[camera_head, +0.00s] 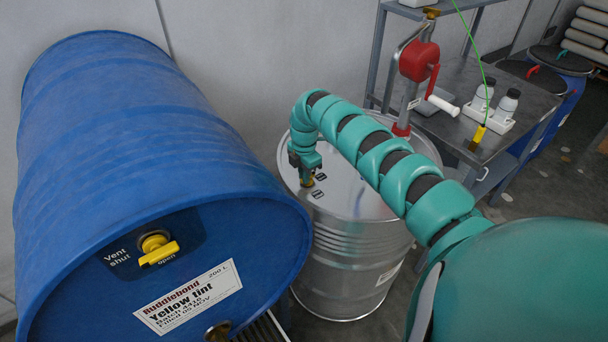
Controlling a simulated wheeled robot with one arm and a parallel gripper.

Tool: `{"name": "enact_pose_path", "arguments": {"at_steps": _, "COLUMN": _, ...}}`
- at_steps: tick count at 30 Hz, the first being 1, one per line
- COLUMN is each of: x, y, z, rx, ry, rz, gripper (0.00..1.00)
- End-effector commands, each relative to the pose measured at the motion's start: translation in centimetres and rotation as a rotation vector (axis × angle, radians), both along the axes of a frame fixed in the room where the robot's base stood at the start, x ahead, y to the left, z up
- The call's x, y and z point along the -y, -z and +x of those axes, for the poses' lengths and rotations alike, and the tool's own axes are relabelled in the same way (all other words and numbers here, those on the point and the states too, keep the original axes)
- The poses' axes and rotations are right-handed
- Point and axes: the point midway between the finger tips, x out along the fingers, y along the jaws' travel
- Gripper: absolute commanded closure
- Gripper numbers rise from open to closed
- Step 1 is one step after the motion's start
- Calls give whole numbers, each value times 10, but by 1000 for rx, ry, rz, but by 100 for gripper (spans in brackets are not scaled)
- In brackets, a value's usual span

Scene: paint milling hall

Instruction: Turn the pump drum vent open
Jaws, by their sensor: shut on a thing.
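The pump drum (345,235) is a silver steel drum standing upright, with a red-headed hand pump (419,62) with a white grip on its lid. My teal arm reaches over the lid. My gripper (307,178) points down at the lid's left side and is shut on the pump drum vent (307,182), a small yellowish fitting. The jaws hide most of the vent, and its turn position cannot be read. Small dark labels (319,177) lie on the lid beside it.
A blue drum (140,130) lies on its side at left, close to the steel drum, with a yellow vent knob (158,250) marked shut and open.

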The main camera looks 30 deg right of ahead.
Motion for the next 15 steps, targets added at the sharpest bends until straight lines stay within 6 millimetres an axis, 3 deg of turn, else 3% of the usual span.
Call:
{"name": "enact_pose_path", "arguments": {"at_steps": 13, "x": 1, "y": 0, "z": 0, "rx": 0, "ry": -9, "rz": -1, "gripper": 100}}
{"name": "enact_pose_path", "arguments": {"at_steps": 15, "x": 1, "y": 0, "z": 0, "rx": 0, "ry": -9, "rz": -1, "gripper": 80}}
